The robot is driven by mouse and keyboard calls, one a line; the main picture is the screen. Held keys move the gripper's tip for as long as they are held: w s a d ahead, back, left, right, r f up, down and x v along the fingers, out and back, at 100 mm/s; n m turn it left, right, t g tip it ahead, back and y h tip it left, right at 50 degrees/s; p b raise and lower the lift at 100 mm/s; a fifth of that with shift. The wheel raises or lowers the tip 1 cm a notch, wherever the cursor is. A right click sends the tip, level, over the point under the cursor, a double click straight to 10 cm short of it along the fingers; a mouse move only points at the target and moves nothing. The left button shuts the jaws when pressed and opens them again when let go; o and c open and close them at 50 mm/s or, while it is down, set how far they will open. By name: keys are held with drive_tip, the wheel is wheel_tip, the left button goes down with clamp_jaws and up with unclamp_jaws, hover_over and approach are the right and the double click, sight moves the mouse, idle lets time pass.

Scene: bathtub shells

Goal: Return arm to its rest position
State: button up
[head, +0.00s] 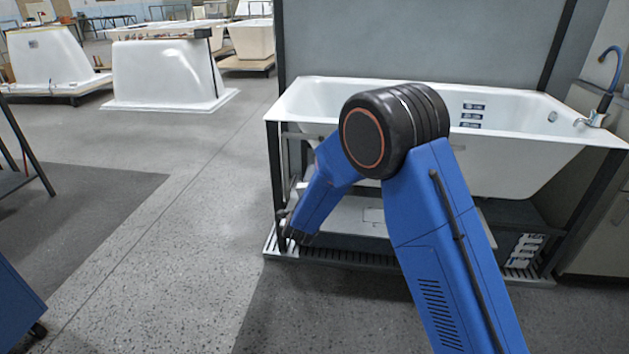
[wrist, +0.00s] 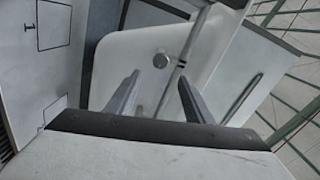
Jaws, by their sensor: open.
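My arm is blue with a black joint and reaches out over the front of a white bathtub (head: 500,150) in the head view. Its forearm bends down and left to the tub stand's lower left side. My gripper (wrist: 155,88) shows in the wrist view with two grey fingers spread apart and nothing visible between them. Behind the fingers are a white shell surface, a round metal knob (wrist: 161,60) and a thin metal rod (wrist: 172,85). I cannot tell whether the fingers touch any of these. In the head view the fingertips are too small to make out.
A slatted grey platform (head: 335,256) lies under the tub. A white panel marked 1 (wrist: 55,70) is at left in the wrist view. More tub shells (head: 165,75) stand at the back left. The grey floor (head: 150,220) left of the stand is clear.

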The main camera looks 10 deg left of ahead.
drive_tip(key=s+d+r+n+g+y, duration=0.25)
drive_tip(key=s+d+r+n, duration=0.25)
drive_tip(key=s+d+r, duration=0.35)
drive_tip(key=s+d+r+n+g+y, duration=0.2)
drive_tip(key=s+d+r+n+g, duration=0.3)
drive_tip(key=d+r, duration=0.55)
drive_tip(key=s+d+f+n+g+h, duration=0.1)
drive_tip(key=s+d+f+n+g, duration=0.1)
drive_tip(key=s+d, duration=0.5)
drive_tip(key=s+d+f+n+g+h, duration=0.1)
drive_tip(key=s+d, duration=0.6)
drive_tip(key=s, duration=1.2)
drive_tip(key=s+d+f+n+g+h, duration=0.2)
drive_tip(key=s+d, duration=0.6)
drive_tip(key=s, duration=0.5)
drive_tip(key=shift+s+f+n+g, duration=0.2)
drive_tip(key=shift+f+n+g, duration=0.15)
drive_tip(key=shift+f+n, duration=0.2)
drive_tip(key=shift+w, duration=0.1)
